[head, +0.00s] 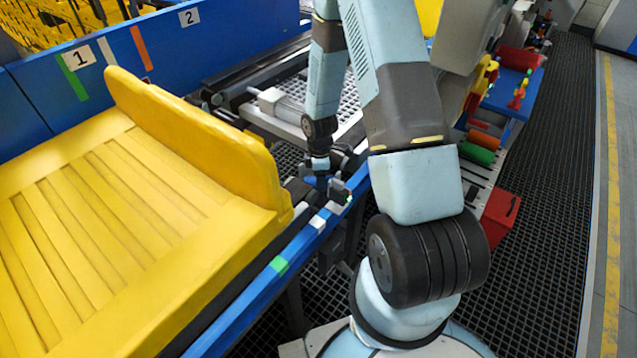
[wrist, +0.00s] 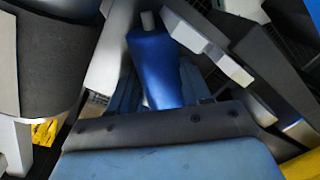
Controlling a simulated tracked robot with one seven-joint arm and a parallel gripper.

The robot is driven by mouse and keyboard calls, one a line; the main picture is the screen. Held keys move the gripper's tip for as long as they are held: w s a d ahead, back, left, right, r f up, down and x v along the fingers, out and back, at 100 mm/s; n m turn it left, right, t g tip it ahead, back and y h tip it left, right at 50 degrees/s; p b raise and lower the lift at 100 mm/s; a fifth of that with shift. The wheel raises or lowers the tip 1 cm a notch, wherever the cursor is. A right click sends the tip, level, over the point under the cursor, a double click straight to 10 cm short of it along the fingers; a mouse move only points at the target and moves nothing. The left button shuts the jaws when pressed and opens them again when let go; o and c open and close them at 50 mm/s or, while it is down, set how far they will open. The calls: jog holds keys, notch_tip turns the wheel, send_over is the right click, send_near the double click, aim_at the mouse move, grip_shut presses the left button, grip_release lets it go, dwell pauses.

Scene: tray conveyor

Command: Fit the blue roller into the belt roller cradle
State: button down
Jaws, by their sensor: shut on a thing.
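My gripper (head: 324,180) is low at the near blue rail of the conveyor, just past the yellow tray's end. It is shut on the blue roller (wrist: 155,68), which shows in the middle of the wrist view with a pale pin at its upper end. In the head view only a small blue patch of the roller (head: 310,181) shows between dark gripper parts. The belt roller cradle is mostly hidden by my gripper. Whether the roller touches or sits in it cannot be told.
A large yellow tray (head: 195,125) lies on the conveyor at left. Behind it is a blue side wall (head: 220,35) with labels 1 and 2. At right are green (head: 476,154) and orange (head: 486,139) rollers and a red box (head: 500,217). Dark grated floor lies clear farther right.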

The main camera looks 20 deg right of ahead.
jog(key=shift+w+a+r, duration=0.1)
jog(key=shift+w+r, duration=0.05)
jog(key=shift+r, duration=0.45)
notch_tip(320, 180, up, 10)
jog(key=w+a, duration=0.5)
jog(key=w, duration=0.3)
jog(key=w+a, duration=0.6)
jog(key=w, duration=0.2)
jog(key=s+d+r+m, duration=0.2)
jog(key=s+d+m, duration=0.2)
jog(key=s, duration=0.4)
jog(key=s+d+r+m+y, duration=0.1)
jog(key=s+d+r+m, duration=0.1)
jog(key=s+d+m, duration=0.2)
jog(key=s+d, duration=0.3)
jog(key=s, duration=0.1)
jog(key=shift+d+m, duration=0.25)
jog(key=shift+m, duration=0.05)
jog(key=shift+f, duration=0.1)
jog(key=shift+f, duration=2.85)
jog(key=shift+f, duration=2)
